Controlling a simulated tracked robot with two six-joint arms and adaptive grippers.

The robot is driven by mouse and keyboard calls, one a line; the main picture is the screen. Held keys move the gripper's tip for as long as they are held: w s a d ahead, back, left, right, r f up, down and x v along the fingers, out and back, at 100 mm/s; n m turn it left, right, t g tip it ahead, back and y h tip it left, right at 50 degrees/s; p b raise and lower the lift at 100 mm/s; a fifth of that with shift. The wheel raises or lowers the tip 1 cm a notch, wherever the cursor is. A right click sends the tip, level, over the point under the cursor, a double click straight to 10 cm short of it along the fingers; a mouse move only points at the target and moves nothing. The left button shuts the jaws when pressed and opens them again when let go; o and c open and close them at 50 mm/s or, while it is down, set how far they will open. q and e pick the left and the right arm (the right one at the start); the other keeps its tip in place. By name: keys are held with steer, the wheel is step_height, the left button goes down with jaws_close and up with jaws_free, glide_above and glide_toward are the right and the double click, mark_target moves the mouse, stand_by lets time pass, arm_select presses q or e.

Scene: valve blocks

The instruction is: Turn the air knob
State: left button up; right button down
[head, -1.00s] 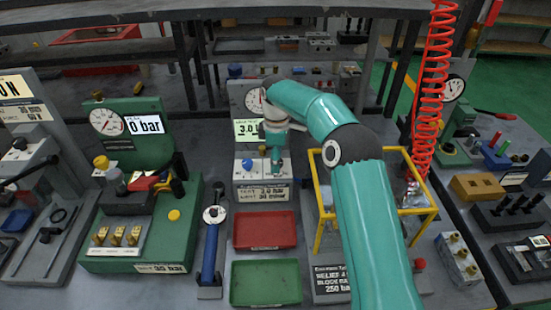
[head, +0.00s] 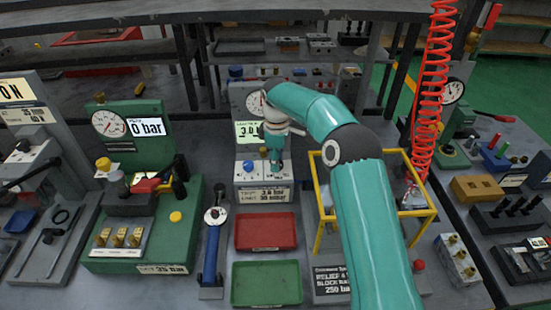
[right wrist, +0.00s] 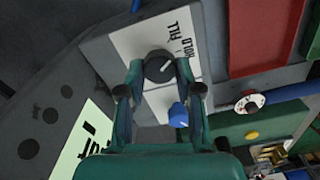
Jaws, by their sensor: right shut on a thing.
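The black round knob (right wrist: 159,66) sits on a white panel with the words FILL and HOLD beside it, in the right wrist view. It has a pale pointer line. My right gripper (right wrist: 160,74) has its fingers on opposite sides of this knob and is shut on it. In the head view my right gripper (head: 275,165) points down at the small grey valve block (head: 263,196), and it hides the black knob there. A blue knob (right wrist: 178,115) stands beside the black one; it also shows in the head view (head: 247,165). My left gripper is not in view.
Behind the block are a gauge (head: 255,101) and a green display (head: 248,132) reading about 3.0. A red tray (head: 265,231) and a green tray (head: 265,283) lie in front. A yellow frame (head: 424,212) stands to the right, close to my right arm.

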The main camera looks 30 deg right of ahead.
steer(key=m, duration=0.1)
steer(key=m+p, duration=0.1)
steer(key=m, duration=0.1)
steer(key=shift+w+d+r, duration=0.1)
steer(key=shift+w+r, duration=0.05)
steer(key=shift+d+m+p, duration=0.1)
steer(key=shift+m+p, duration=0.25)
steer(key=shift+m, duration=1.55)
steer(key=shift+w, duration=0.1)
steer(key=c, duration=1.2)
jaws_free()
steer(key=o, duration=0.4)
steer(key=shift+o, duration=0.2)
step_height(320, 180, up, 12)
steer(key=shift+f, duration=0.2)
